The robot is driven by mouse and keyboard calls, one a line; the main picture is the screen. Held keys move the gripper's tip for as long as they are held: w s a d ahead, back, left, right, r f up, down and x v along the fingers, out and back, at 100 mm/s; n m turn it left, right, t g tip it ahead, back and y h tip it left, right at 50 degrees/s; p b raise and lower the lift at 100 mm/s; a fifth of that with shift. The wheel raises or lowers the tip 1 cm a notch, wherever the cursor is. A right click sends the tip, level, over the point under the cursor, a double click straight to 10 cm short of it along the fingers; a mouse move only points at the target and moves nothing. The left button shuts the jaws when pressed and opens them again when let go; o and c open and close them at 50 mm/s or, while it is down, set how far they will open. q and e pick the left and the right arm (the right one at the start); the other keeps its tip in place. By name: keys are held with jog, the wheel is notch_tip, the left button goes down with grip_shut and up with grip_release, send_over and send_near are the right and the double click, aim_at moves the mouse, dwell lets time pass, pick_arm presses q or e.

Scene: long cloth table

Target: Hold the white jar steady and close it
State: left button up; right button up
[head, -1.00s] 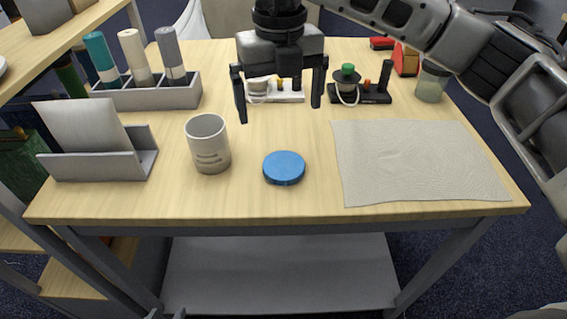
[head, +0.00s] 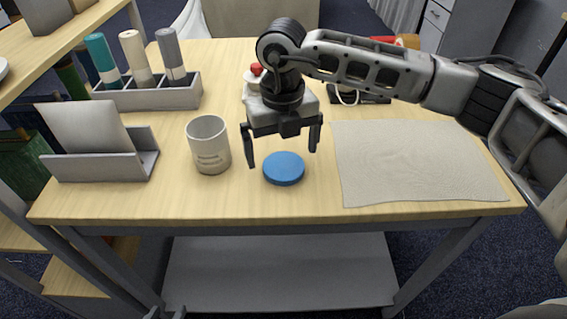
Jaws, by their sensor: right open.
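The white jar (head: 208,146) stands upright and open-topped on the table, left of the middle. Dark print shows on its front. A round blue lid (head: 284,169) lies flat on the table to the right of the jar, apart from it. My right gripper (head: 282,158) is open and empty, pointing down above the lid, with its fingers to either side of it in the picture. Only small dark tips of my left gripper (head: 166,312) show at the bottom edge, below the table's front; its opening is unclear.
A grey card holder (head: 105,166) stands at left, and a grey rack (head: 147,97) of rolled cloths behind it. A beige cloth (head: 415,165) lies flat at right. Small items behind my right arm are partly hidden. The front table strip is clear.

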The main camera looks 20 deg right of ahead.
aim_at(284, 166)
jog(key=shift+w+d+f, duration=0.1)
jog(key=shift+d+f, duration=0.05)
jog(key=shift+f, duration=0.8)
jog(key=shift+d+f, duration=0.1)
jog(key=shift+f, duration=0.8)
jog(key=c, duration=1)
